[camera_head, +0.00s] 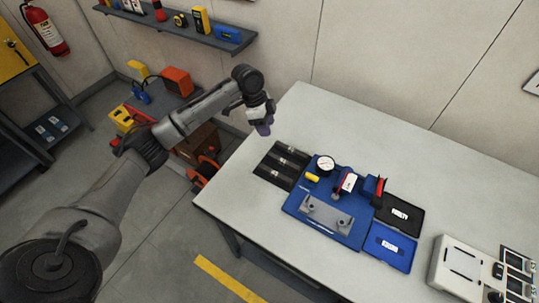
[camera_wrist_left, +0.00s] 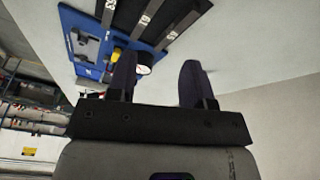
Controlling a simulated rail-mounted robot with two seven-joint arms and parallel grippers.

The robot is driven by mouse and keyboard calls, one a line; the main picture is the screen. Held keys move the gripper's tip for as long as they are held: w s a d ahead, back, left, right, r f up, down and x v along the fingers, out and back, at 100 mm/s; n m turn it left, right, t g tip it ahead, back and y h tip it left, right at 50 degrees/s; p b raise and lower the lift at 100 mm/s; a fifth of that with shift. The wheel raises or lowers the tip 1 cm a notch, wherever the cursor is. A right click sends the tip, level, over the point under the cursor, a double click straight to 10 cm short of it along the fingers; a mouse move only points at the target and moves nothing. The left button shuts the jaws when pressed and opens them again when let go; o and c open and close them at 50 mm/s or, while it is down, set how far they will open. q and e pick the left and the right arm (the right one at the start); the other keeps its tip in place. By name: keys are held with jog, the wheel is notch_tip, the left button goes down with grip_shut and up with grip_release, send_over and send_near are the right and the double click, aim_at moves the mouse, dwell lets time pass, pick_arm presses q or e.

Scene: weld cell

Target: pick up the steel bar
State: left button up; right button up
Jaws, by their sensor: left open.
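My left gripper (camera_head: 264,125) hangs over the table's back left edge, its fingers pointing down. In the left wrist view its two dark fingers (camera_wrist_left: 158,78) stand apart with nothing between them. A black rack (camera_head: 283,164) with three dark lanes lies on the table, nearer the front than the gripper and apart from it. Each lane carries a small pale mark; the lanes also show in the wrist view (camera_wrist_left: 146,22). I cannot tell for sure which piece is the steel bar. My right gripper is not in view.
A blue fixture plate (camera_head: 351,232) holds a grey bracket (camera_head: 327,214), a round dial gauge (camera_head: 325,165) and a red-and-black part. To its right lie a black tray (camera_head: 413,216), a blue tray (camera_head: 378,255) and a pale device (camera_head: 456,268). The table's back (camera_head: 390,135) is clear.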

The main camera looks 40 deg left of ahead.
pick_arm(q)
jog(key=m, duration=0.2)
jog(key=m+b, duration=0.1)
jog(key=m, duration=0.1)
send_over(283, 160)
jog(key=a, duration=0.2)
jog(key=shift+h, duration=0.4)
jog(key=f, duration=0.7)
jog(key=shift+s+f, duration=0.25)
jog(key=shift+f, duration=0.05)
jog(key=shift+b+x, duration=0.35)
jog(key=shift+x, duration=2.35)
jog(key=shift+s, duration=0.15)
grip_shut()
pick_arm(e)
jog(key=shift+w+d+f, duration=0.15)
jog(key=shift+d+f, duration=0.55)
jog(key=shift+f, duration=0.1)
pick_arm(q)
jog(key=shift+r, duration=0.1)
